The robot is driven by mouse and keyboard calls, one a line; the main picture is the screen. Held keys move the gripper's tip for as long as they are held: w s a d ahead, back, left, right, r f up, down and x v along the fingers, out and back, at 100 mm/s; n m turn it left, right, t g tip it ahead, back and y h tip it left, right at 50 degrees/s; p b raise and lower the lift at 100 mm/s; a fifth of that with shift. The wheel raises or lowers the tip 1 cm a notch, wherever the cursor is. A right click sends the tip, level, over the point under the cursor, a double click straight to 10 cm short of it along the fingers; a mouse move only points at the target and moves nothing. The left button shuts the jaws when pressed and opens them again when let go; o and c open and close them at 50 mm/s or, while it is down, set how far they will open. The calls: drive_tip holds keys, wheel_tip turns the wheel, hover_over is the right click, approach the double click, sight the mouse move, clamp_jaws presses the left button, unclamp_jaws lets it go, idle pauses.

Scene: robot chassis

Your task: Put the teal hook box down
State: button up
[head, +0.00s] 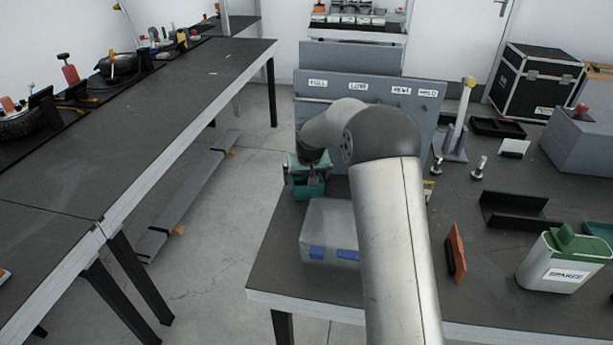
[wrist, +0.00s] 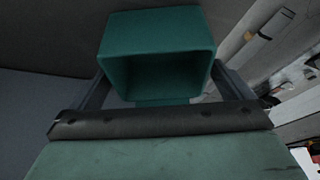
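The teal hook box (head: 309,189) is near the left edge of the right-hand table, in front of the upright grey panel's left end. In the wrist view the box (wrist: 160,45) shows its open hollow side, between the two dark fingers of my gripper (wrist: 162,88). The fingers lie along its two sides and appear closed on it. In the head view my arm covers part of the gripper (head: 308,170). Whether the box's underside touches the table or panel cannot be told.
The labelled grey panel (head: 372,92) stands behind the box. A grey bin with blue tabs (head: 325,222) is close in front. An orange plate (head: 456,252), a black tray (head: 515,214) and a SPARES container (head: 562,262) are to the right. Floor lies left of the table.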

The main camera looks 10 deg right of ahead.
drive_tip(key=shift+r, duration=0.3)
drive_tip(key=v, duration=1.2)
drive_tip(key=s, duration=0.7)
drive_tip(key=s+g, duration=0.1)
drive_tip(key=s, duration=0.6)
drive_tip(key=s+g, duration=0.1)
drive_tip(key=s, duration=0.5)
drive_tip(key=shift+s+a+r, duration=0.1)
drive_tip(key=shift+s+r, duration=0.25)
drive_tip(key=shift+s, duration=0.05)
drive_tip(key=s+f+g, duration=0.1)
drive_tip(key=s+f, duration=0.1)
drive_tip(key=s, duration=0.8)
drive_tip(key=s+f+g, duration=0.1)
drive_tip(key=s+f, duration=0.1)
drive_tip(key=s, duration=0.7)
drive_tip(key=shift+s+f, duration=0.4)
